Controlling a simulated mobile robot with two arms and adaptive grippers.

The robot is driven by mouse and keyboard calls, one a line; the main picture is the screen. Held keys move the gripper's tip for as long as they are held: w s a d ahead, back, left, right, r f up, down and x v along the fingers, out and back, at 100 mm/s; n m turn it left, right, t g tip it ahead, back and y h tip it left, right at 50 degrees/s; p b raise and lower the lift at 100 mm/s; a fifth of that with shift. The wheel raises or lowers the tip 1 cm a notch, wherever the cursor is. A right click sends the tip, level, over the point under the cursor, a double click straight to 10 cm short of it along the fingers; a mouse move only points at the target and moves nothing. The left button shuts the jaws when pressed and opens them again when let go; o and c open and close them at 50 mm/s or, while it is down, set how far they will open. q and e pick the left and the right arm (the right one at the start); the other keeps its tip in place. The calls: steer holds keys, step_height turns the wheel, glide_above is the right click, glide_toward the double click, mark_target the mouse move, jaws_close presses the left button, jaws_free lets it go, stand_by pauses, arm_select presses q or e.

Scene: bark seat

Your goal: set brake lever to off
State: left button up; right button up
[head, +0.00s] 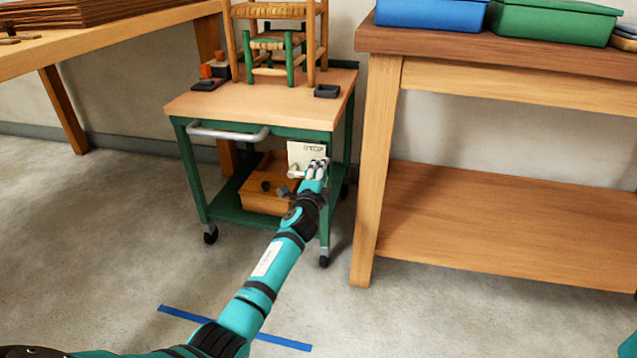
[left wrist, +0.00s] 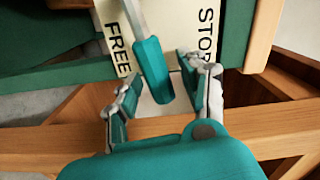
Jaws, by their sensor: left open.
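The brake lever (left wrist: 153,68) is a grey metal bar with a green grip. It lies over a cream plate (left wrist: 118,40) marked FREE and STOP, and its grip points between the two words. The plate also shows in the head view (head: 303,152), on the front of the green cart (head: 262,98). My right gripper is not in view.
The cart has a wooden top with a small chair (head: 276,42), a grey handle (head: 228,133), and a wooden box (head: 264,192) on its lower shelf. A wooden workbench (head: 374,170) stands close on the right. Open floor lies in front, with blue tape (head: 178,312).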

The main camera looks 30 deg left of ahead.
arm_select(q)
steer(key=v, duration=1.1)
steer(key=shift+s, duration=0.25)
steer(key=shift+d+f, duration=0.1)
